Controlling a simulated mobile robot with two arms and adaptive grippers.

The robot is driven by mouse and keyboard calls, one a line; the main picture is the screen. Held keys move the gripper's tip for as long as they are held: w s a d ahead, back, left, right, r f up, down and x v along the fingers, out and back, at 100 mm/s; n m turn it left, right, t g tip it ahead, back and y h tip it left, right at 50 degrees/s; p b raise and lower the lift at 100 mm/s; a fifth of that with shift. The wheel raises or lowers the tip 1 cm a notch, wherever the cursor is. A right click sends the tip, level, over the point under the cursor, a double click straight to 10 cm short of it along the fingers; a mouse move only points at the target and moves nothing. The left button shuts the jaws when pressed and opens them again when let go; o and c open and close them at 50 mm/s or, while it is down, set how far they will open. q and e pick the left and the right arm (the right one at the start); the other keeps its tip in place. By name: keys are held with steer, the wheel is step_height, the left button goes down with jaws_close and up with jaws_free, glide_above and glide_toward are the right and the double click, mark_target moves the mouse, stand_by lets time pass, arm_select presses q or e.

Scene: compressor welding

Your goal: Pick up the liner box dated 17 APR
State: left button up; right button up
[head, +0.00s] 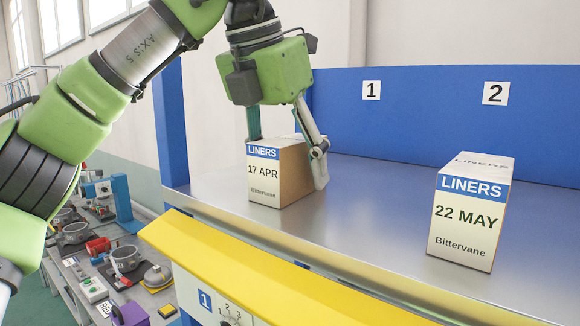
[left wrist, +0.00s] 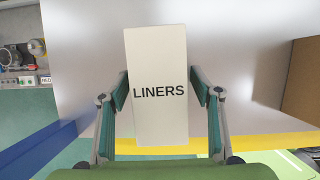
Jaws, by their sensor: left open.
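The liner box dated 17 APR (head: 264,178) stands upright on the metal shelf (head: 350,215), under the number 1 label. Its white top marked LINERS shows in the left wrist view (left wrist: 158,110). My left gripper (head: 288,160) is above it, pointing down, with one finger on each side of the box; in the left wrist view the fingers (left wrist: 160,92) are open, close to both sides. I cannot tell whether they touch it. My right gripper is not in view.
A second liner box, dated 22 MAY (head: 465,222), stands to the right under label 2. A blue back panel (head: 430,110) and a yellow front edge (head: 270,275) bound the shelf. A workbench with tools (head: 110,265) is at lower left. The shelf between the boxes is clear.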

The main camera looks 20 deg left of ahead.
arm_select(q)
steer(key=c, duration=1.4)
steer(key=shift+o, duration=0.2)
steer(key=shift+r, duration=0.1)
